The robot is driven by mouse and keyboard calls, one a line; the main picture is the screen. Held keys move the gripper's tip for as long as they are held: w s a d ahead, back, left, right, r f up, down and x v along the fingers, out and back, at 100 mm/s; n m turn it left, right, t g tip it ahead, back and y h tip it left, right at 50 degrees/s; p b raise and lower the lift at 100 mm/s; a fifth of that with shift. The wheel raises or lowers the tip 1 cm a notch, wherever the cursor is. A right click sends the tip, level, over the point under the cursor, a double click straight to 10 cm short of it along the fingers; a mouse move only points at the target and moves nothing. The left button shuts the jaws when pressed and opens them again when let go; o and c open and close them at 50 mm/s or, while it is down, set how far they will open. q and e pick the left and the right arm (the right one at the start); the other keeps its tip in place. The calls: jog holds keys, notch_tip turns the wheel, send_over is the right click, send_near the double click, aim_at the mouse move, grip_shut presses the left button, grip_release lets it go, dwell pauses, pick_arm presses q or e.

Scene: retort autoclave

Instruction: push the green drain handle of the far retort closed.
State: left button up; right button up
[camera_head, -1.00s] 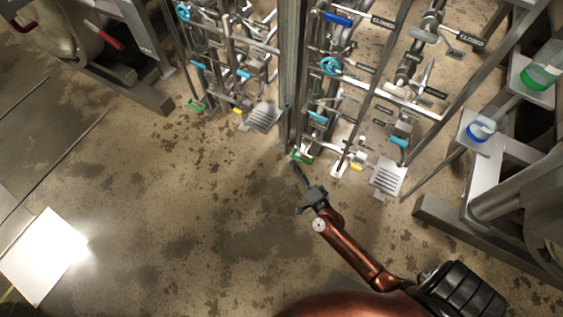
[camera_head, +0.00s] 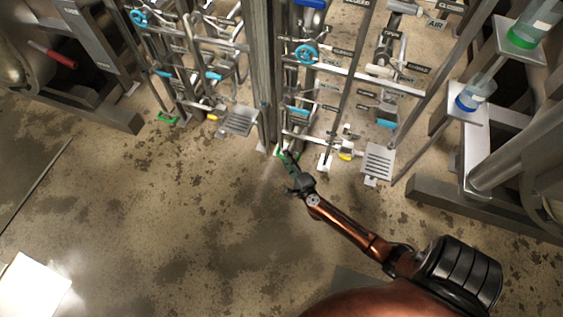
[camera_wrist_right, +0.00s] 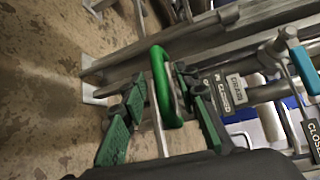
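A green loop-shaped drain handle (camera_head: 281,153) sits low on the right-hand pipe rack, at my right gripper (camera_head: 288,158). In the right wrist view the green handle (camera_wrist_right: 160,75) stands between the two spread fingers of my right gripper (camera_wrist_right: 160,82). The fingers have green pads and are not closed on the handle; whether one touches it I cannot tell. Another green handle (camera_head: 167,118) sits low on the left-hand rack, away from my gripper. My left gripper is out of view.
The right rack carries a blue wheel (camera_head: 306,54), a yellow handle (camera_head: 346,155) and a grey pedal plate (camera_head: 378,160) close to my arm. A metal post (camera_head: 263,75) rises left of the gripper.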

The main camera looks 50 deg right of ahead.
jog(key=shift+w+d, duration=0.1)
jog(key=shift+c, duration=0.5)
grip_shut()
